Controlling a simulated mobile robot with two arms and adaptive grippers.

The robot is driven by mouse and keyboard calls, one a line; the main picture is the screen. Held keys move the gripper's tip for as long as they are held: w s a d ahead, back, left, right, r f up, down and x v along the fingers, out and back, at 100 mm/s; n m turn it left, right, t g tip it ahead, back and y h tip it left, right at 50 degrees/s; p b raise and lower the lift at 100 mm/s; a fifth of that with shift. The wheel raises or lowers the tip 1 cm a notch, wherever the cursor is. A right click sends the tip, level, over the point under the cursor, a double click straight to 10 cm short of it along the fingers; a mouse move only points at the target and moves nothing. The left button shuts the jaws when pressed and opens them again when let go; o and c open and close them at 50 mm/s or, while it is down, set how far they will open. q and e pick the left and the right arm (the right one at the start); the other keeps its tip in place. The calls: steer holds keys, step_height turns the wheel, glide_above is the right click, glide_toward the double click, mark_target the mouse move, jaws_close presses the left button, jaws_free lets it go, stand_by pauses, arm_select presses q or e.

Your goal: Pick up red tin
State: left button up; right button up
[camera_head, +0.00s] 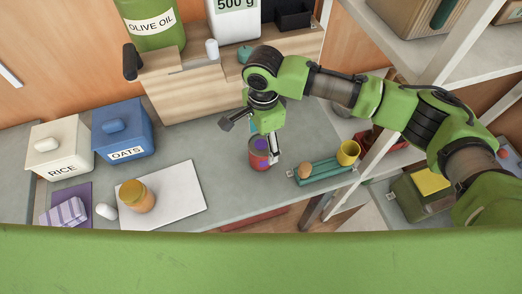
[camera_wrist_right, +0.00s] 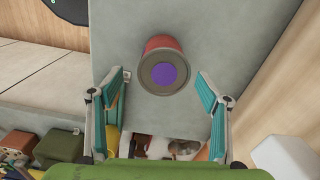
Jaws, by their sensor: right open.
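In the right wrist view my right gripper (camera_wrist_right: 164,105) is open, one teal-padded finger on each side. The tin lies between the finger lines but beyond the tips in the picture; I see no contact. My left gripper is not in view.
A wooden shelf stands behind; a white post rises at right.

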steer(key=f, duration=0.2)
steer(key=f+p, duration=0.1)
steer(key=f, duration=0.4)
steer(key=shift+w+a+f, duration=0.15)
steer(key=shift+a+f, duration=0.1)
steer(key=shift+f, duration=0.1)
steer(key=c, duration=1.5)
